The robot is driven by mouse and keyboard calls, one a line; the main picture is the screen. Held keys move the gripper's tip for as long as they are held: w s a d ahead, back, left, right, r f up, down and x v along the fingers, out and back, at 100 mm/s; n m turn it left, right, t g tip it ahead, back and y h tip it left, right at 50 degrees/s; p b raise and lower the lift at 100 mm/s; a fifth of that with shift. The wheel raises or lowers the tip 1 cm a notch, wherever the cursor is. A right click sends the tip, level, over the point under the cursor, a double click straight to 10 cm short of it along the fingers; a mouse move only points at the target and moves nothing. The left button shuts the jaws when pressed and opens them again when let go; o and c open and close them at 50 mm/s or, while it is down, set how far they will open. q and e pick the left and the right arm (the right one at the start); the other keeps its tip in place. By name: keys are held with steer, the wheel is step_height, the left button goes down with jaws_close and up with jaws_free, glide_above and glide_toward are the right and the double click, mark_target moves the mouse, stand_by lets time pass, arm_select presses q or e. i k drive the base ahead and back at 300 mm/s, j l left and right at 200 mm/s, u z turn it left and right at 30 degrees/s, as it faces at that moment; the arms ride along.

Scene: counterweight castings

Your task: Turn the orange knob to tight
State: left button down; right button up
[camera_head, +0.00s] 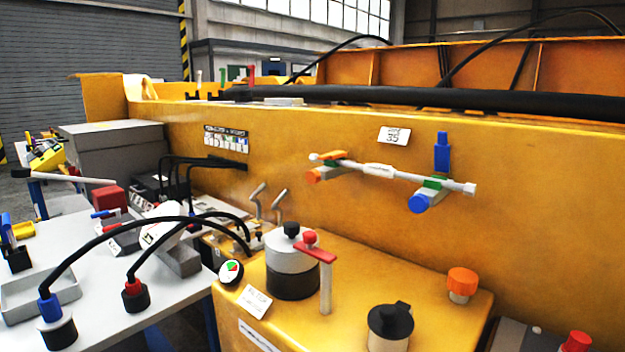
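An orange knob (463,280) with a ribbed cap stands on a pale stem on top of the yellow box (400,265), toward its right end. No tight or loose marking is readable beside it. Nothing touches the knob. A second orange part, a round piece (318,174) with an orange lever, sits on the wall-mounted pipe above. Neither of my grippers is visible.
On the box stand a grey-and-black cylinder (291,265), a red-handled lever (325,275) and a dark capped canister (389,325). A red knob (576,341) is at lower right. Black cables arch over the grey table (190,290) at left. The yellow casting wall rises behind.

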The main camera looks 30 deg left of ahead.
mark_target(312, 177)
steer(key=u, duration=0.95)
